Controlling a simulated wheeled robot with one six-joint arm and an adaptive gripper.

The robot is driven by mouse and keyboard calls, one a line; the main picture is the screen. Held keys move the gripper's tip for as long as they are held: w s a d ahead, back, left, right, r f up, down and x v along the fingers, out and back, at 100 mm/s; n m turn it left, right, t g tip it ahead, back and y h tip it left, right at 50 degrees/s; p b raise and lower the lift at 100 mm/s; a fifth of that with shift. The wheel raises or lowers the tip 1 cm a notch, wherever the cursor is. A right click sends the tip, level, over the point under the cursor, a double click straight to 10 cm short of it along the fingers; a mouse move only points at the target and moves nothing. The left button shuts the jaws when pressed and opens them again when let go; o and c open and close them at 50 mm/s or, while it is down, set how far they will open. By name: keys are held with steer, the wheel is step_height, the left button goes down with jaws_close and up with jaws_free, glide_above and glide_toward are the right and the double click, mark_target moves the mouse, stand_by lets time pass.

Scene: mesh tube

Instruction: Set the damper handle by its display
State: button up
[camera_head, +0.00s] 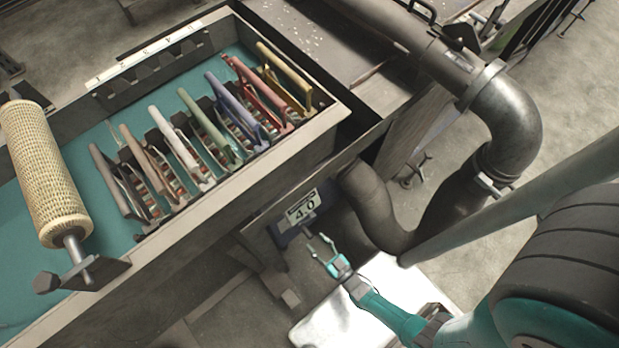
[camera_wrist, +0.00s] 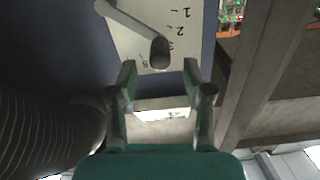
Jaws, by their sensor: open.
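The display (camera_head: 303,207) reads 4.0 in dark figures on a pale panel, on the side of the bench below the tray. In the wrist view the damper handle (camera_wrist: 131,24) is a grey bar running from the upper left to a dark rounded knob (camera_wrist: 160,53). It lies over a pale scale plate (camera_wrist: 190,45) marked 1, 2, 3 and 5; the knob covers the place between 3 and 5. My gripper (camera_wrist: 160,76) is open, with its fingertips apart on either side just below the knob. In the head view my gripper (camera_head: 322,246) is just below the display.
A dark bent duct (camera_head: 375,205) stands close to the right of the display. A ribbed hose (camera_wrist: 45,135) fills the lower left of the wrist view. Above is a tray (camera_head: 240,180) with several coloured frames and a mesh roll (camera_head: 42,172). A pale panel (camera_head: 375,290) lies below my gripper.

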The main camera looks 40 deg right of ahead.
mark_target(312, 238)
steer(key=shift+w, duration=2.25)
jaws_close()
